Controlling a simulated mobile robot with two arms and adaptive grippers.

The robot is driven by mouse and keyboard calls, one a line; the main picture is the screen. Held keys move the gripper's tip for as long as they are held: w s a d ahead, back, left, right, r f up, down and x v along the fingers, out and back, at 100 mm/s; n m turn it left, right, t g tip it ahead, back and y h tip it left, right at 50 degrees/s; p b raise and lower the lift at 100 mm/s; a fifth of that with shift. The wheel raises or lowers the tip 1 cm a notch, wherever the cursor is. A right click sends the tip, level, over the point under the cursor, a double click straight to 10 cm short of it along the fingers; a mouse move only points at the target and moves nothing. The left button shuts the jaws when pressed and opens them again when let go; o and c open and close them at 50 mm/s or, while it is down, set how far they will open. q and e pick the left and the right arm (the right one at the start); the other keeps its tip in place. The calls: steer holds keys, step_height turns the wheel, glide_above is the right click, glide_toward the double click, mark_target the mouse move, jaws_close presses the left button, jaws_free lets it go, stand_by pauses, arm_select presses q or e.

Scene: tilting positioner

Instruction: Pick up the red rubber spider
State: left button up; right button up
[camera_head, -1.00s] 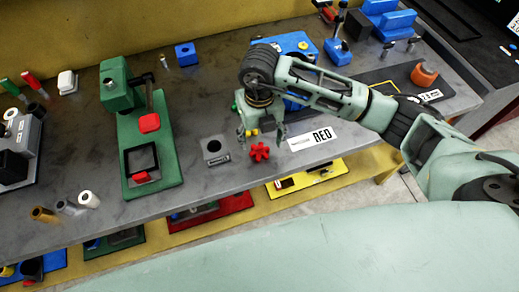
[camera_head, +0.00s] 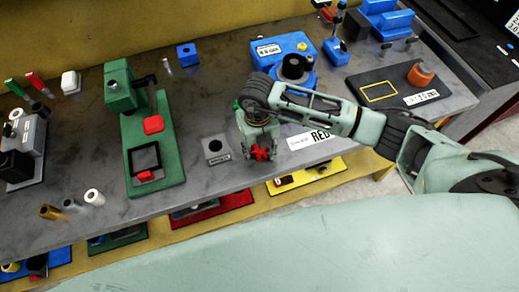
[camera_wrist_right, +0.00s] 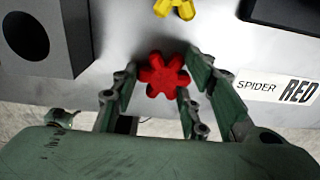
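The red rubber spider (camera_head: 261,154), a small star-shaped piece with several lobes, lies on the grey bench near its front edge. In the right wrist view the spider (camera_wrist_right: 163,75) sits between the fingers of my right gripper (camera_wrist_right: 160,88). The fingers stand on both sides of it with the right gripper open; in the head view the right gripper (camera_head: 259,146) is right over it, hiding part of it. I cannot tell whether either finger touches the spider. My left gripper is not in view.
A label reading "SPIDER RED" (camera_wrist_right: 278,88) lies right of the spider. A yellow piece (camera_wrist_right: 176,8) lies just behind it. A grey block with a hole (camera_head: 215,148) stands to the left. A green press (camera_head: 152,150) stands further left. The bench's front edge is close.

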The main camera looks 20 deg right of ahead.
steer(key=c, duration=0.5)
